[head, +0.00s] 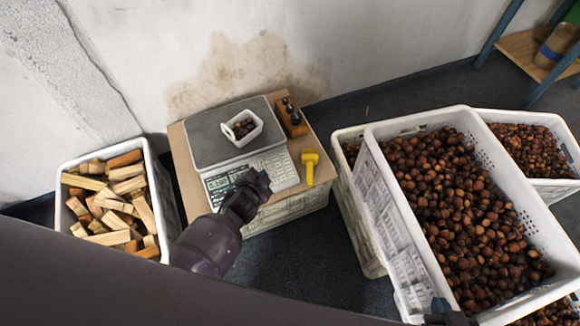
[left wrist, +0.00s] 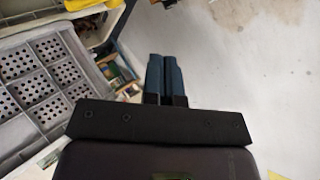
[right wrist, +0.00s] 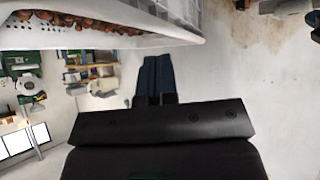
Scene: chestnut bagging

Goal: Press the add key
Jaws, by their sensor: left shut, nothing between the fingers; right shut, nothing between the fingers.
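A scale stands on a brown board in the head view, with a grey pan (head: 210,140), a keypad (head: 281,166) and a display (head: 217,183) on its front. The add key cannot be singled out; the labels are too small, and part of the panel is covered.
A small white tray (head: 255,134) with a few chestnuts sits on the pan. A yellow tool (head: 310,166) and a wooden block with dark pieces (head: 291,117) lie beside the scale. A crate of wood pieces (head: 158,195) stands left, a large chestnut crate (head: 375,165) right.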

